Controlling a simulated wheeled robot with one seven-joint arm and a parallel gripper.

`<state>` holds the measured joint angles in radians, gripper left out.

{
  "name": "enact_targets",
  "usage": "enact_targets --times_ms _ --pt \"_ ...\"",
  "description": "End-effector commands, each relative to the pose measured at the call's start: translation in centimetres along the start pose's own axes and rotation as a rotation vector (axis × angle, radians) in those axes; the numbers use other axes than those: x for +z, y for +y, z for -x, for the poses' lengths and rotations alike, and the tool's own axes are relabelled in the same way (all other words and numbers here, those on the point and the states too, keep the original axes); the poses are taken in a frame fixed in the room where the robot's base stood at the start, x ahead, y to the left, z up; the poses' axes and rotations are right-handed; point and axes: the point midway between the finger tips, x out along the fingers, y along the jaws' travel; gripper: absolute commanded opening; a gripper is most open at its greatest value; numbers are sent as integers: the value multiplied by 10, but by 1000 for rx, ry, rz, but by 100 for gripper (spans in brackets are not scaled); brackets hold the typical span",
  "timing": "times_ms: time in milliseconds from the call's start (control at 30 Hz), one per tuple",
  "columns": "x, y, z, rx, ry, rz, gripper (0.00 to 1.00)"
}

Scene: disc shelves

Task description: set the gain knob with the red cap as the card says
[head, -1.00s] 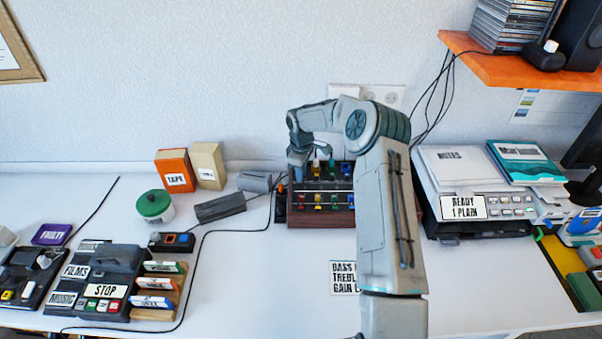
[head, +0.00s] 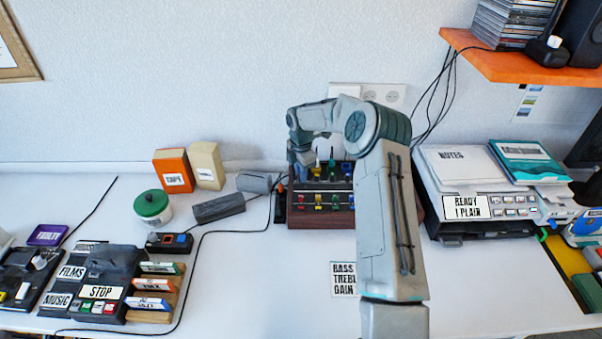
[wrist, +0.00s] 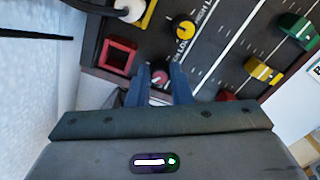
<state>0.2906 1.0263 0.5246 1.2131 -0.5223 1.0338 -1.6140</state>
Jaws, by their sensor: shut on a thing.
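The mixer (head: 322,217) with wooden sides stands against the back of the desk. In the wrist view my gripper (wrist: 161,80) points at its panel, and the two blue fingers are shut on the red-capped knob (wrist: 160,76). Only the top of that knob shows between the fingers; its pointer and scale cannot be read. In the head view my gripper (head: 303,165) is at the mixer's left end. The card (head: 343,279) lies on the desk in front. It shows BASS, TREBLE and GAIN lines, but my arm hides their right-hand part, so the settings are hidden.
A yellow-capped knob (wrist: 185,28) and a square red-framed part (wrist: 118,55) are close to my fingers. Slider caps in green (wrist: 297,28) and yellow (wrist: 262,70) lie to the right. Black cables run left of the mixer. The desk in front is mostly clear.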

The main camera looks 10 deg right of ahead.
Motion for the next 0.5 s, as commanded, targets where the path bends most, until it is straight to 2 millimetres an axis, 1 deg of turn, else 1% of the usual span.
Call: enact_targets --times_ms 500 --pt "0 1 2 3 0 475 0"
